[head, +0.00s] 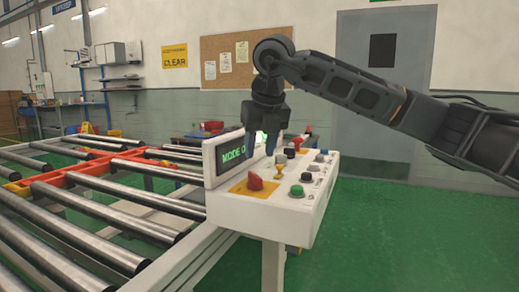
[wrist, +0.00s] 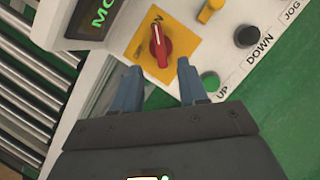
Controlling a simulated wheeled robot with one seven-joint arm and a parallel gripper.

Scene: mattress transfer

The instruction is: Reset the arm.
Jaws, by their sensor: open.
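My gripper (head: 261,144) hangs from my dark arm, which reaches in from the right in the head view. It points down above the white control panel (head: 235,206) and holds nothing. In the wrist view my gripper (wrist: 158,85) shows two blue-grey fingers spread apart. A red rotary knob (head: 255,181) sits on a yellow plate; it also shows just beyond the fingertips in the wrist view (wrist: 160,45), with bare space between the fingers. The panel's display (head: 233,152) reads "MODE 0" in green. No contact with the panel can be made out.
A roller conveyor (head: 95,250) with an orange-red frame lies to the left of the panel. The panel bears several buttons, including a green one (wrist: 210,82) and a black one (wrist: 247,37). A grey door (head: 384,90) stands behind. Green floor (head: 420,245) is clear at the right.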

